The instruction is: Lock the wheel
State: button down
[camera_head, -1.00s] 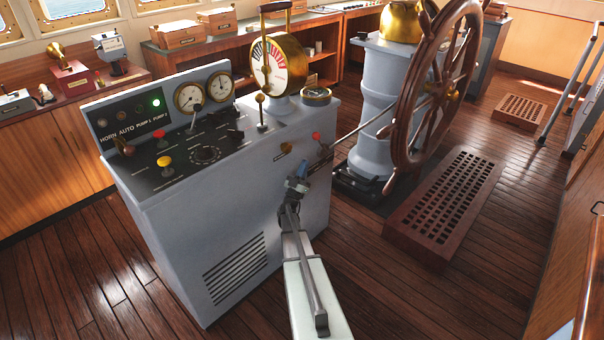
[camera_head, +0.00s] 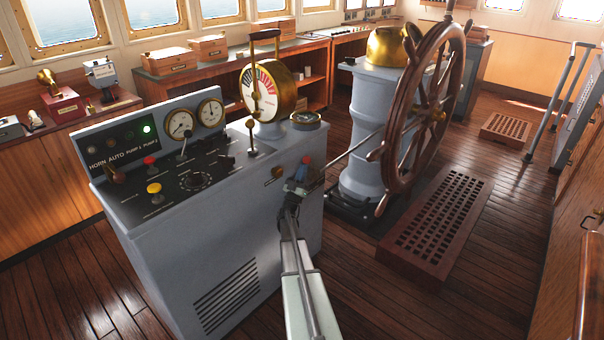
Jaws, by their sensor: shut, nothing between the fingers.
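The brown wooden ship's wheel (camera_head: 398,118) stands at the right of the grey pedestal (camera_head: 362,105), upright with its spokes and rim in view. A thin metal rod (camera_head: 358,148) runs between the grey console's side and the wheel. A red knob (camera_head: 307,160) sits at the console's right side, near the rod's console end. My gripper (camera_head: 301,174) is shut and empty, just below the red knob in the picture. It covers the lower part of the knob's lever, and I cannot tell whether they touch.
The console (camera_head: 180,240) carries gauges, levers and coloured knobs. A brass telegraph (camera_head: 262,90) and a compass (camera_head: 306,120) stand at its far edge.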

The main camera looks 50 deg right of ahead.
aim_at(307, 162)
jog(key=shift+r, duration=0.1)
jog(key=d+r+m+g+y, duration=0.1)
jog(key=d+r+y, duration=0.1)
jog(key=d, duration=0.1)
jog(key=shift+r+g+y, duration=0.3)
jog(key=shift+g, duration=0.1)
jog(key=shift+d+r+m+y, duration=0.5)
jog(key=shift+d+r+y, duration=0.25)
jog(key=shift+d, duration=0.2)
jog(key=shift+d+r+m+g+y, duration=0.15)
jog(key=shift+d+y, duration=0.25)
jog(key=shift+d, duration=1.35)
jog(key=shift+d+r+m+g+y, duration=0.1)
jog(key=shift+d+g+y, duration=0.25)
jog(key=shift+d, duration=1.4)
jog(key=shift+d+r+m+g+y, duration=0.15)
jog(key=shift+d+y, duration=0.35)
jog(key=shift+d, duration=1.25)
jog(key=shift+d, duration=0.25)
